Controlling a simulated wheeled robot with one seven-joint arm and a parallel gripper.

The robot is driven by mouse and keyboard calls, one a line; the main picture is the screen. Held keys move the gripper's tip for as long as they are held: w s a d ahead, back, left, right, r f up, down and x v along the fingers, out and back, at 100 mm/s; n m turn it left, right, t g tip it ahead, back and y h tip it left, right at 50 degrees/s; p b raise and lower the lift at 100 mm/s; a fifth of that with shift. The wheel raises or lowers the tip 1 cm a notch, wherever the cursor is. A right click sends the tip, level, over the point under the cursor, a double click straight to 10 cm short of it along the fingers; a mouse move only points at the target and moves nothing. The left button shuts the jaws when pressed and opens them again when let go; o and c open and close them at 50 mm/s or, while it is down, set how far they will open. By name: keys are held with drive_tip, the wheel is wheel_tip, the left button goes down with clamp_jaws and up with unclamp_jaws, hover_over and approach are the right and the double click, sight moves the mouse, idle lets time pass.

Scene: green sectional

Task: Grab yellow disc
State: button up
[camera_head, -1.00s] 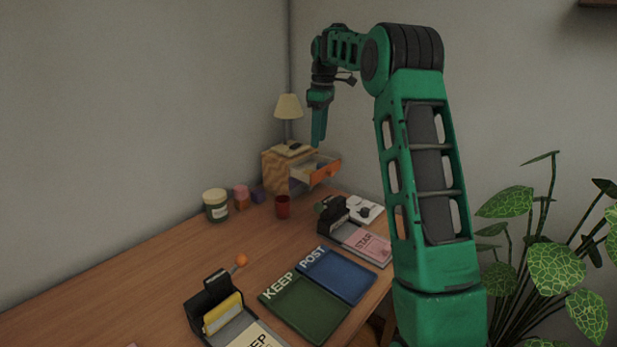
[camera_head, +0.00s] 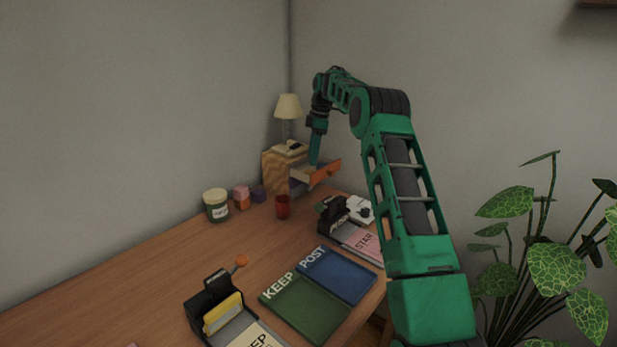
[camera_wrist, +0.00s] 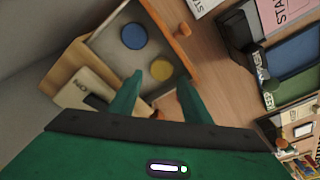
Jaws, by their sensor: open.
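The yellow disc (camera_wrist: 161,69) lies in the open drawer (camera_wrist: 108,44) in the wrist view, close to the drawer's orange front. A blue disc (camera_wrist: 133,36) lies in the same drawer, apart from it. My gripper (camera_wrist: 160,88) is open and empty, its two green fingers spread with the yellow disc showing between and just beyond their tips. In the head view my gripper (camera_head: 314,163) points down over the open drawer (camera_head: 322,174) of the small wooden cabinet (camera_head: 277,172). The discs cannot be seen in the head view.
A lamp (camera_head: 288,108) stands at the cabinet. A red cup (camera_head: 283,207), a jar (camera_head: 216,205) and small blocks stand nearby on the desk. Green KEEP (camera_head: 305,309) and blue POST (camera_head: 337,275) trays lie nearer the front. A plant (camera_head: 560,270) is at right.

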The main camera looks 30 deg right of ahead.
sight(309, 171)
drive_tip(key=shift+w+a+f, duration=0.1)
drive_tip(key=shift+a+f, duration=0.15)
drive_tip(key=shift+f, duration=1.15)
drive_tip(key=shift+w+a+f, duration=0.1)
drive_tip(key=shift+a+f, duration=0.1)
drive_tip(key=shift+f, duration=1.2)
drive_tip(key=c, duration=0.8)
